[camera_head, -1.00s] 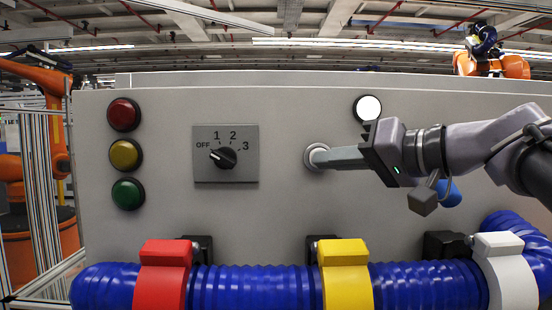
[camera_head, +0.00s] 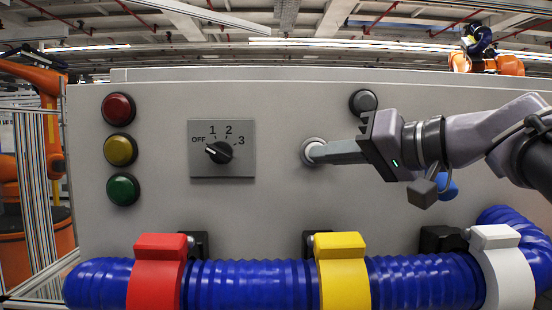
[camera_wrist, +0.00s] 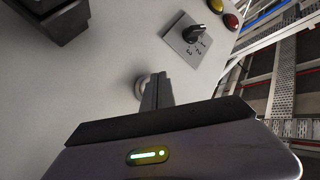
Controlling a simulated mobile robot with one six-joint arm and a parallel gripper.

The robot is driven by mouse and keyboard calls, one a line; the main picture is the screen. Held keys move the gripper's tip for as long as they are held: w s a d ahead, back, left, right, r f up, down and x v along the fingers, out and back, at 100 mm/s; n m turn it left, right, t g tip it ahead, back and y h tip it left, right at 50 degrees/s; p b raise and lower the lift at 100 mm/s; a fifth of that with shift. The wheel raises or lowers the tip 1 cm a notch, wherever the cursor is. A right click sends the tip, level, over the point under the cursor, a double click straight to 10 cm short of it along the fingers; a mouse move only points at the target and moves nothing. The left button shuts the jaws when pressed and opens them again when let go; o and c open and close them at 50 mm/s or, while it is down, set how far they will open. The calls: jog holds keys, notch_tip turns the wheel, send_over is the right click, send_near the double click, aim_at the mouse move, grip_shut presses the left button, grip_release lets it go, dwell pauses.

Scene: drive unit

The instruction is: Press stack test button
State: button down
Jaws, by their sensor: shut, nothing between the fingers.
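A round button with a pale metal ring (camera_head: 307,146) sits on the grey panel (camera_head: 280,210), right of the rotary switch. My gripper (camera_head: 326,152) is shut and empty, reaching in from the right. Its fingertips are at the button and overlap its face, apparently touching it; the button's cap is mostly hidden. In the wrist view, the closed fingers (camera_wrist: 155,90) also end at the ringed button (camera_wrist: 139,86). I cannot tell how far the button is pushed in. A round lamp (camera_head: 363,102) above and right of it is dark. No readable label shows beside the button.
The rotary switch (camera_head: 219,151) points toward OFF. Red (camera_head: 118,107), yellow (camera_head: 120,149) and green (camera_head: 123,189) round lights or buttons stand at left. A blue knob (camera_head: 448,187) is partly behind my wrist. A blue hose (camera_head: 250,285) with red, yellow and white clamps runs below.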

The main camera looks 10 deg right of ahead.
jog(key=s+b, duration=0.3)
jog(key=s, duration=0.3)
jog(key=shift+s+a, duration=0.15)
jog(key=shift+a, duration=0.1)
